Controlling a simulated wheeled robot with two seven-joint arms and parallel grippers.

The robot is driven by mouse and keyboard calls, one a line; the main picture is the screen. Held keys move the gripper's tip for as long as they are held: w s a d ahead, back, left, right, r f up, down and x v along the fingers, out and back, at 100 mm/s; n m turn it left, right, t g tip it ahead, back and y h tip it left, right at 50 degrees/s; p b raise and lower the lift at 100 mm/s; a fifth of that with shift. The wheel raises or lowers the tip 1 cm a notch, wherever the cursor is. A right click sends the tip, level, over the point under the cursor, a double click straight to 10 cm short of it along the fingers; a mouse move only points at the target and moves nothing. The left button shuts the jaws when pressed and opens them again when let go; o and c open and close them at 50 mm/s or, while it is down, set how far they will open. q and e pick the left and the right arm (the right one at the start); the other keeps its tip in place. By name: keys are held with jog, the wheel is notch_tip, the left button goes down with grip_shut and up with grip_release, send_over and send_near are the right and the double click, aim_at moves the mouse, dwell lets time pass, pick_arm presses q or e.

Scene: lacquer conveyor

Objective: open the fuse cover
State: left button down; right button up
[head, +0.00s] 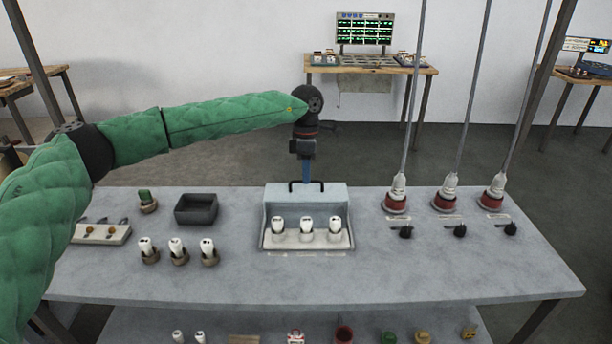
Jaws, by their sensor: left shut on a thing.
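The fuse box sits mid-table, with its pale grey cover (332,196) standing raised at the back of the box. Three white fuses (306,224) are exposed in a row on the box's light base (292,241). A dark handle (291,187) shows at the cover's top edge. My left gripper (306,177) points down at this handle and is shut on it; the fingertips are small and the exact contact is hard to see. My right gripper is not in view.
Three white fuses in brown holders (178,255) and a dark open tray (196,209) stand left of the box. Three red-based connectors with tall rods (396,202) and black knobs (406,232) stand right. The table's front strip (330,280) is clear.

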aim_at(306, 187)
pick_arm(q)
jog(key=c, duration=1.5)
grip_release()
jog(key=shift+w, duration=0.2)
